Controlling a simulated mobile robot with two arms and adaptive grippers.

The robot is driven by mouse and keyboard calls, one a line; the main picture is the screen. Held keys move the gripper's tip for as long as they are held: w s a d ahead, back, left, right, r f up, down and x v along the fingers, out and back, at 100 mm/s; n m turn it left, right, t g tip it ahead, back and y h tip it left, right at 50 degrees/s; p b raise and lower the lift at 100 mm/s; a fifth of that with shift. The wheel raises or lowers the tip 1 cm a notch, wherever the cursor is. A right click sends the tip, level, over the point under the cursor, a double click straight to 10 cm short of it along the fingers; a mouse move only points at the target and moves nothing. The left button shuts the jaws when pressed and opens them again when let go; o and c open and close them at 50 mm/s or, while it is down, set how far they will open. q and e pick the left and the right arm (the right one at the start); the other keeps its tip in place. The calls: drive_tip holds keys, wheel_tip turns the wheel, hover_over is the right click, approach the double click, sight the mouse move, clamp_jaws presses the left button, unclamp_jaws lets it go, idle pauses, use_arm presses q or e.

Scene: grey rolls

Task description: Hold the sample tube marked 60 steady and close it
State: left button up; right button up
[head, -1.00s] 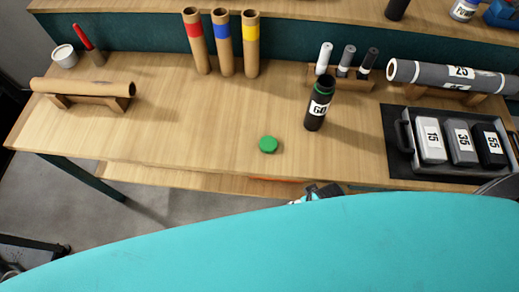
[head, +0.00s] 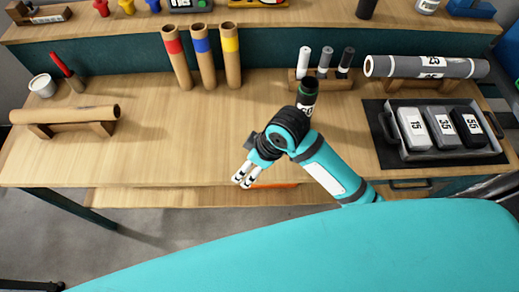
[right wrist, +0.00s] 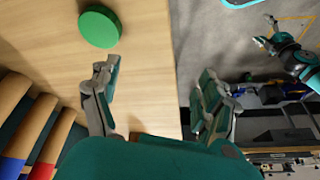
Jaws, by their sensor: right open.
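The black sample tube marked 60 (head: 308,92) stands upright on the bench. My right arm hides its lower part. Its green cap (right wrist: 100,27) lies on the wood in the right wrist view and is hidden behind my right arm in the head view. My right gripper (head: 240,181) is empty and open near the bench's front edge, left of the tube. In the right wrist view, my right gripper (right wrist: 157,78) has its fingers wide apart, with the cap beyond the left finger. My left gripper (right wrist: 268,30) shows small and empty over the floor, its fingers apart.
Red, blue and yellow banded rolls (head: 203,56) stand at the back. A tray (head: 455,151) of numbered blocks and a grey roll on a cradle (head: 425,67) are at right. A brown roll (head: 65,114) lies at left. The left middle of the bench is clear.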

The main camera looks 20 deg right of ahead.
drive_tip(key=w+d+r+n+g+h, duration=0.2)
drive_tip(key=w+r+n, duration=0.5)
drive_tip(key=r, duration=0.4)
drive_tip(key=d+h, duration=0.1)
drive_tip(key=d, duration=0.1)
drive_tip(key=shift+w+d+r+h, duration=0.2)
drive_tip(key=shift+w+d+h, duration=0.1)
drive_tip(key=shift+w+d, duration=0.05)
wheel_tip(320, 180, down, 12)
drive_tip(key=shift+f+p, duration=0.1)
drive_tip(key=shift+p, duration=0.6)
